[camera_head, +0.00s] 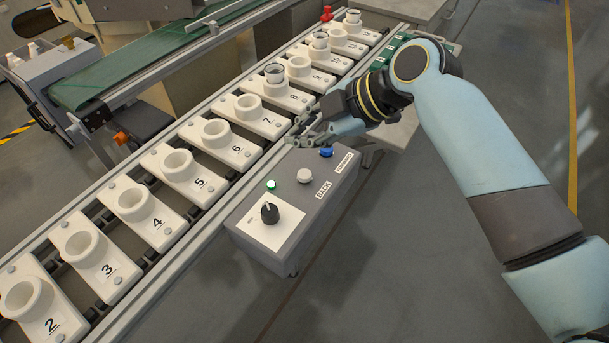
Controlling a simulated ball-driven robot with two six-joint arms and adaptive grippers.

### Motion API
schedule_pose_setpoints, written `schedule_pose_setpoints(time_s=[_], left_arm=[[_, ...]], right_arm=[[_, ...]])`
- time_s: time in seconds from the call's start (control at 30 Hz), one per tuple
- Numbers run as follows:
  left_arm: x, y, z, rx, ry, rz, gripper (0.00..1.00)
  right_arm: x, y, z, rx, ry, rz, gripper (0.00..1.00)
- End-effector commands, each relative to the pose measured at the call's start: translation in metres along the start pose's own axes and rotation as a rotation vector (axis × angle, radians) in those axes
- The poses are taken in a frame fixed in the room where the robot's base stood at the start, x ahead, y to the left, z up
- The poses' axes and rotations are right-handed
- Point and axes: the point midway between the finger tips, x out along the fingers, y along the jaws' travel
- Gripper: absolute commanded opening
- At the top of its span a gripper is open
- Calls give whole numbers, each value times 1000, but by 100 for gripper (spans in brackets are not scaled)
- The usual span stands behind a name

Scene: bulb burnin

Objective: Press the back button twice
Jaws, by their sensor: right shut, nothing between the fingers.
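The grey control box (322,202) stands along the near side of the holder line. A pale round button (304,175) on its top sits beside the label BACK. A blue button (326,152) sits farther along, beside a second label that looks like FORWARD. My right gripper (296,138) is shut and empty. In the picture its fingertips lie just above and left of the pale button, by the box's far end and the holders numbered 7 and 8. I cannot tell its exact height. My left gripper is out of view.
The box also carries a black knob (269,213) on a white plate and a small green lamp (271,185). Numbered white holders (185,173) run diagonally behind it; some far ones hold clear-topped pieces (274,72). A green conveyor (140,66) lies beyond. The floor at right is clear.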

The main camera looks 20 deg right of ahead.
Motion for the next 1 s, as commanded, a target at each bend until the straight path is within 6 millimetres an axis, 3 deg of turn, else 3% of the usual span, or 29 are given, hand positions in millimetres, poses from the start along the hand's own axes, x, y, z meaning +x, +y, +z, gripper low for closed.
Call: schedule_pose_setpoints(time_s=[0.3, 0.4, 1.0], left_arm=[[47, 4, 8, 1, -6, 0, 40], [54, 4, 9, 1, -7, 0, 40], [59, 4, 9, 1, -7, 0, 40]], right_arm=[[36, -27, 26, 2, -1, -2, 0], [43, -32, 32, 1, 0, -2, 0], [49, -36, 36, 0, 0, 0, 0]])
